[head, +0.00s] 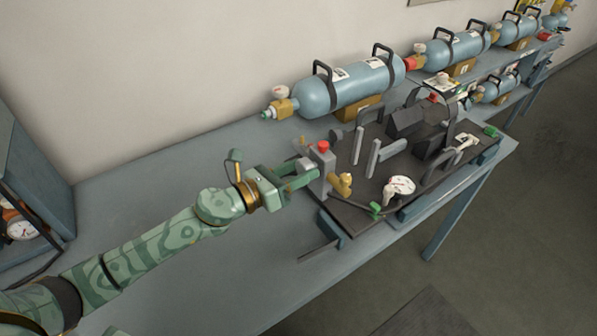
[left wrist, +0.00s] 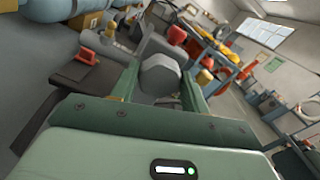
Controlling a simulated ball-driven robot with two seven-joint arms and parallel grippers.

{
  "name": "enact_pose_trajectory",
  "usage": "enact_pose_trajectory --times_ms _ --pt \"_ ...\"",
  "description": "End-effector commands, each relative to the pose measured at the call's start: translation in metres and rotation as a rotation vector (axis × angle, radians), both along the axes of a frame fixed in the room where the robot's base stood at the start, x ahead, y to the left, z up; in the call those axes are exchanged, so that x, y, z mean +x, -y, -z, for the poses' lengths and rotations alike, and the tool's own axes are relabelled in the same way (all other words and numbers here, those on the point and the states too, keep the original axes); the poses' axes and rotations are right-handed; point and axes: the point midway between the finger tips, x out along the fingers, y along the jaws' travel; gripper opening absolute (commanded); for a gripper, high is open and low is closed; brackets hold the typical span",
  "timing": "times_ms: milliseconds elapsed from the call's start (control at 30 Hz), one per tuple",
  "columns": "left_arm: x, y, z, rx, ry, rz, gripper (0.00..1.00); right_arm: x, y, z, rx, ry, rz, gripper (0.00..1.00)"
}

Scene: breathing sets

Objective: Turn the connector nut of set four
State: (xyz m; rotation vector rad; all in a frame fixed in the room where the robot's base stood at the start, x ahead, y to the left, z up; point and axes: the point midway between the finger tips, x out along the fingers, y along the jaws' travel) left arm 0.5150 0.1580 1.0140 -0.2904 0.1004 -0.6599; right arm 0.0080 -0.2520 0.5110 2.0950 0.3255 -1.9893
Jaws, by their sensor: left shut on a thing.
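A breathing set with a dark backplate (head: 345,208) lies on the near part of the bench. Its grey valve block (head: 322,170) carries a red knob (head: 323,147) and a brass fitting (head: 341,184). My left gripper (head: 304,172) reaches the block's left side. Its fingers are shut on a grey connector nut, seen between them in the left wrist view (left wrist: 160,77). In the head view the fingers partly hide the nut. I cannot read a number on this set. My right gripper is not in view.
Blue cylinders (head: 345,87) with black handles lie along the wall on yellow blocks. A white gauge (head: 399,187) with a hose sits on the set's near side. A blue box-like frame (head: 30,190) stands at the left. The bench (head: 150,195) between is clear.

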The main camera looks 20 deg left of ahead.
Motion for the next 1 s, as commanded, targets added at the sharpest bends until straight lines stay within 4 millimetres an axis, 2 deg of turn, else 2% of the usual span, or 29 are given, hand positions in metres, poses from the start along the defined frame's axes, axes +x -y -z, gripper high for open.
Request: enact_pose_trajectory --times_ms 667,700,733,767,1000 --pt "0.0001 -0.0005 0.0006 0.047 0.035 -0.002 0.23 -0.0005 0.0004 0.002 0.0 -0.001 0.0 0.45" --pt "0.0001 -0.0004 0.0005 0.047 0.035 -0.002 0.57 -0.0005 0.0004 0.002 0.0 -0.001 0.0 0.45" --pt "0.0001 -0.0004 0.0005 0.046 0.035 -0.001 0.65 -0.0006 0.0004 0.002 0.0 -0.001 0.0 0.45" --pt "0.0001 -0.0004 0.0004 0.046 0.035 -0.001 0.67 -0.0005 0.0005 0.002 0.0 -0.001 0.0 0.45" --pt "0.0 -0.0001 0.0001 0.044 0.035 0.0 0.67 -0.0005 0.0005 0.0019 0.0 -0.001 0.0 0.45"
